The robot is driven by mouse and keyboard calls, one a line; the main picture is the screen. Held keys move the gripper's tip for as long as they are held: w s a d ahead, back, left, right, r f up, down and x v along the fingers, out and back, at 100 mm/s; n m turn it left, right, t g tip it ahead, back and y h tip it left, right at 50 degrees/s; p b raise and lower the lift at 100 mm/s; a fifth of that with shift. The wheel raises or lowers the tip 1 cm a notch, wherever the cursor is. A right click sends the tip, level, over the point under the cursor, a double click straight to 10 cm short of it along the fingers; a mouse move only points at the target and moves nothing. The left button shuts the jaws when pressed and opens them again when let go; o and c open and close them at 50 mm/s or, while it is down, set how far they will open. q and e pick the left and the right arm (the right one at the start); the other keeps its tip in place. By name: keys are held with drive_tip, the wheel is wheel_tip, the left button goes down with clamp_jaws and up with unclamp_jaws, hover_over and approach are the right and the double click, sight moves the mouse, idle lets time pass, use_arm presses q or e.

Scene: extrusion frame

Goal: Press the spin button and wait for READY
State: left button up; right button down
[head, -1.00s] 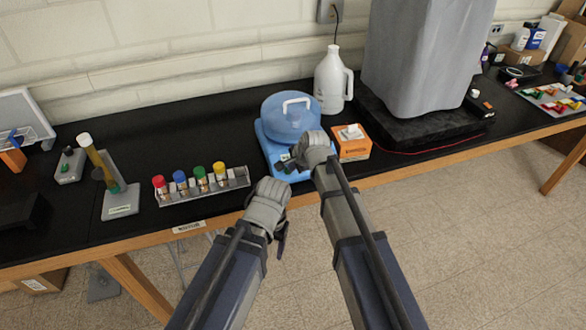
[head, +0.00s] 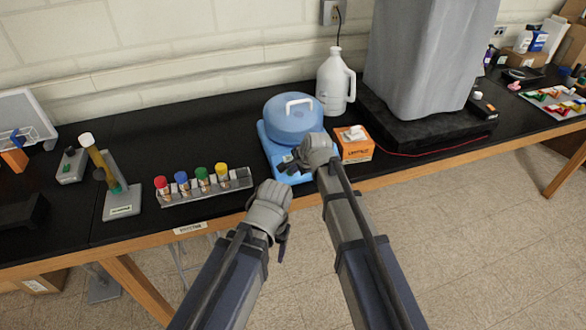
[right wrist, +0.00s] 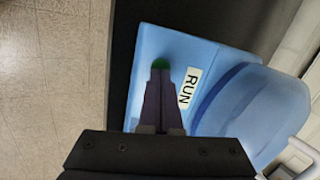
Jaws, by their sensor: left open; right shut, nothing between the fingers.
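The blue centrifuge (head: 268,143) stands on the black bench with its domed lid (head: 293,118) down and a white handle on top. In the right wrist view its base (right wrist: 148,50) carries a label reading RUN (right wrist: 188,86) and a green button (right wrist: 160,64). My right gripper (head: 290,167) is shut and empty over the front of the base. Its fingertips (right wrist: 160,72) are at the green button and partly cover it; I cannot tell whether they touch it. My left gripper (head: 281,236) is open and empty, lower, off the bench's front edge. No READY sign is legible.
A rack (head: 205,187) with several coloured-cap tubes stands left of the centrifuge. An orange box (head: 356,151) stands close on its right. A white jug (head: 335,85) and a large grey covered object (head: 430,50) stand behind and right. Bench behind the rack is clear.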

drive_tip(key=p+v, duration=1)
drive_tip(key=v, duration=0.3)
drive_tip(key=shift+s, duration=0.15)
drive_tip(key=s+f+n+g+h+b, duration=0.1)
drive_tip(key=s+f+n+g+b, duration=0.1)
drive_tip(key=s+n, duration=0.3)
drive_tip(key=s+d+f+n+g+h+b, duration=0.1)
drive_tip(key=s+f+n+g+h+b, duration=0.1)
drive_tip(key=s+f+n, duration=0.3)
drive_tip(key=s+f+n+g+h+b, duration=0.1)
drive_tip(key=s+f+n+g+b, duration=0.1)
drive_tip(key=s+n, duration=0.4)
drive_tip(key=s+f+b, duration=0.1)
drive_tip(key=s+f, duration=0.1)
drive_tip(key=s, duration=0.3)
drive_tip(key=shift+s+d, duration=0.2)
drive_tip(key=shift+s, duration=0.15)
drive_tip(key=shift+f, duration=0.15)
idle(3.9)
